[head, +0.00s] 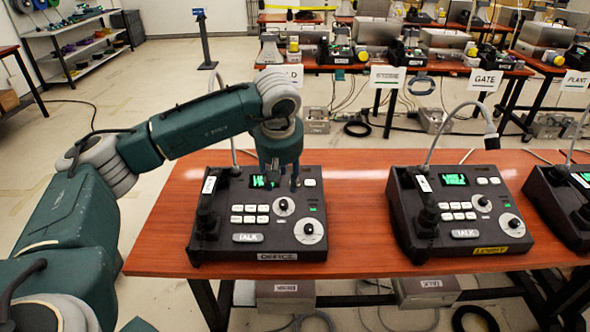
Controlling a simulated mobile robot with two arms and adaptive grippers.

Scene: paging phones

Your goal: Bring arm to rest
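My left arm reaches in from the left, and my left gripper (284,182) points down over the top of the left paging phone (225,222), in front of part of its green display. Its fingers are small and dark here, so I cannot tell whether they are open or shut. The phone is a dark console with white buttons, two round knobs, a TALK bar and a handset on its left side. A second paging phone (480,238) stands to its right, with a yellow label at its front. My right gripper is not in view.
The wooden table (347,215) carries the phones, with bare wood between them. A third phone (566,203) is cut off at the right edge. Behind, another table (340,67) holds more equipment and hanging signs. A shelf (85,45) stands at the back left. Grey boxes and cables lie below.

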